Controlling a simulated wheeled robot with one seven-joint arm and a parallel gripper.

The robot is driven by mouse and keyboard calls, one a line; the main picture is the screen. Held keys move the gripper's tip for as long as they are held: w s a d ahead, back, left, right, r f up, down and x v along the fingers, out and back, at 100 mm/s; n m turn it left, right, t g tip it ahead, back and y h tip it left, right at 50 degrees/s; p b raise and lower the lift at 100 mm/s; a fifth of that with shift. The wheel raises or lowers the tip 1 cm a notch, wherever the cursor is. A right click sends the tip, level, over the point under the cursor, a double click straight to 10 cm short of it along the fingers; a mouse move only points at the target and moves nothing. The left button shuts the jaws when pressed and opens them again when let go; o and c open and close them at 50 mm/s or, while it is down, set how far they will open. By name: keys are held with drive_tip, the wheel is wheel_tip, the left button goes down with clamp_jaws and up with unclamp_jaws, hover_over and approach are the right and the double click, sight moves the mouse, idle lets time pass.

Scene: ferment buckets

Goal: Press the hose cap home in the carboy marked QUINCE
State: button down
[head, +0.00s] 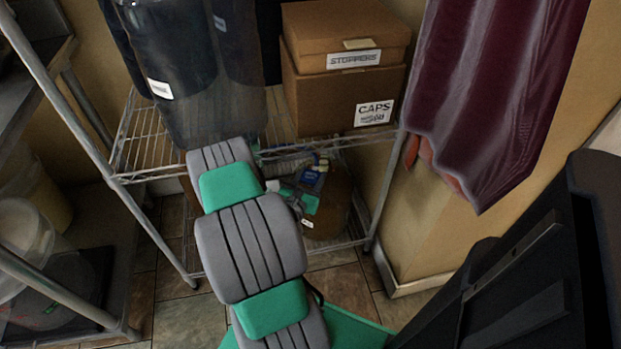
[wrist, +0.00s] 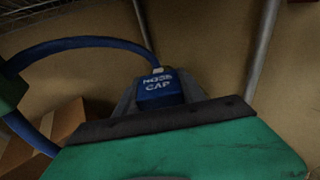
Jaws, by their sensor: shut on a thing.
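The blue hose cap (wrist: 158,92) is lettered and sits between the fingers of my gripper (wrist: 150,112) in the wrist view. A blue hose (wrist: 75,43) arcs from its top to the left. In the head view the cap (head: 311,177) is a small blue patch at the end of my gripper (head: 305,190), above a brown carboy (head: 335,212) on the lower shelf. The carboy has a small white label, too small to read. My arm covers its left side. Its mouth is hidden, so I cannot tell whether the cap touches it.
A wire rack (head: 150,145) surrounds the reach, with metal posts on both sides. A maroon cloth (head: 490,90) hangs at the right.

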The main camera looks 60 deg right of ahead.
sight(326, 156)
drive_tip(key=shift+w+d+f+p, duration=0.15)
drive_tip(key=shift+d+p, duration=0.1)
drive_tip(key=shift+d, duration=1.65)
drive_tip(key=shift+w+d+f+p, duration=0.15)
drive_tip(key=shift+d+p, duration=0.15)
drive_tip(key=shift+d, duration=1.65)
drive_tip(key=shift+w+d+f+p, duration=0.15)
drive_tip(key=shift+d+p, duration=0.1)
drive_tip(key=shift+d, duration=1.65)
drive_tip(key=shift+d, duration=0.1)
drive_tip(key=shift+d, duration=0.3)
drive_tip(key=shift+f, duration=0.1)
drive_tip(key=shift+f, duration=0.1)
drive_tip(key=shift+f+b, duration=0.45)
drive_tip(key=shift+f, duration=0.4)
drive_tip(key=shift+a+f+b, duration=0.1)
drive_tip(key=shift+f+b, duration=0.15)
drive_tip(key=shift+b, duration=0.1)
idle(0.5)
